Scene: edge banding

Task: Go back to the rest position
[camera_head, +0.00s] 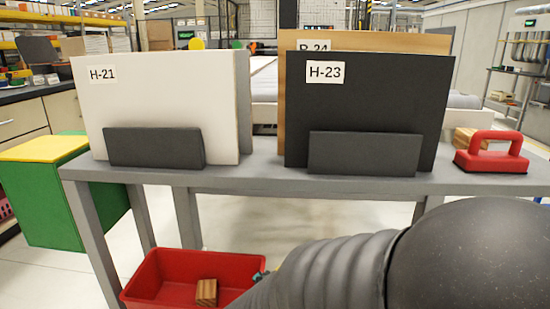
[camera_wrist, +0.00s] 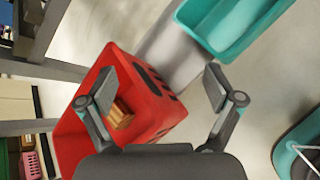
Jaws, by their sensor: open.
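My gripper (camera_wrist: 160,78) is open, its two fingers spread with nothing between the tips. It is over the red bin (camera_wrist: 160,120) in the wrist view, and the fingers are apart from the wooden block (camera_wrist: 121,114) inside that bin. In the head view my arm fills the lower right and mostly hides the gripper. The red bin (camera_head: 138,283) is on the floor there, with the striped wooden block (camera_head: 206,292) in it.
A grey table (camera_head: 262,173) carries a white panel H-21 (camera_head: 160,95), a black panel H-23 (camera_head: 375,100) and a red-handled tool (camera_head: 492,158). A green cabinet (camera_head: 50,205) stands left. A teal bin (camera_wrist: 225,25) is beside the red bin in the wrist view.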

